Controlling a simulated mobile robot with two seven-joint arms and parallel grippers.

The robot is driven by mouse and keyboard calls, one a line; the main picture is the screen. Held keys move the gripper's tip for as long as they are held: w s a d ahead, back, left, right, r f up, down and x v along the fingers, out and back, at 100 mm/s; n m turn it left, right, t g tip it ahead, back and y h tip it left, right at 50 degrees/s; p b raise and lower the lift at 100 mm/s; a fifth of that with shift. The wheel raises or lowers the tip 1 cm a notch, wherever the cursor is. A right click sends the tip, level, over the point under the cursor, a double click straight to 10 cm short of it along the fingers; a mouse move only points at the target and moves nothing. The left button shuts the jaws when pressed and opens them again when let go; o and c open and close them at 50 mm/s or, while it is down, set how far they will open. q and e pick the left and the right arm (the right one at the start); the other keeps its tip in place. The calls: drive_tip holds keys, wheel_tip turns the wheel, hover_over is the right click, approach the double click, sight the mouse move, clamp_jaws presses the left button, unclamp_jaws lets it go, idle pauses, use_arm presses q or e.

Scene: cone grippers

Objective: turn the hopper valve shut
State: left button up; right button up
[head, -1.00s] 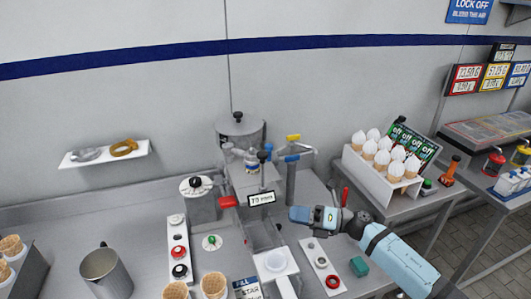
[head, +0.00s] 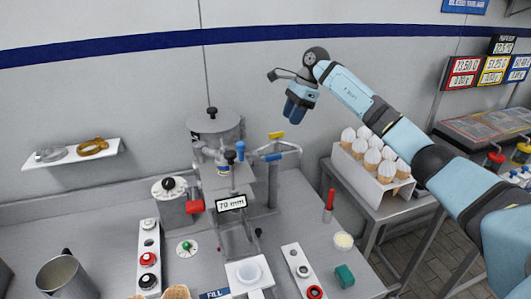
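The lidded grey hopper (head: 213,130) stands at the back of the counter machine. To its right, a grey pipe post carries a yellow handle (head: 276,135) and a blue lever (head: 268,157). A red handle (head: 195,207) and a blue knob (head: 240,148) sit at the machine's front. I cannot tell for sure which of these is the hopper valve. My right gripper (head: 295,112) hangs with its blue fingers down, up and to the right of the yellow handle in the picture, apart from it. It appears empty; its finger gap is unclear. My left gripper is out of view.
A rack of white-topped cones (head: 387,168) stands on the right-hand table. A red-handled tool (head: 329,203), a round cream-topped cup (head: 343,240) and a green block (head: 344,276) are on the counter's right. A button panel (head: 149,255) and metal pitcher (head: 62,278) are left.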

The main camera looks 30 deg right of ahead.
sight(277, 154)
drive_tip(key=p+x, duration=0.2)
drive_tip(key=x, duration=1)
drive_tip(key=shift+a, duration=0.2)
drive_tip(key=shift+a+f, duration=0.2)
drive_tip(key=shift+f, duration=0.45)
clamp_jaws()
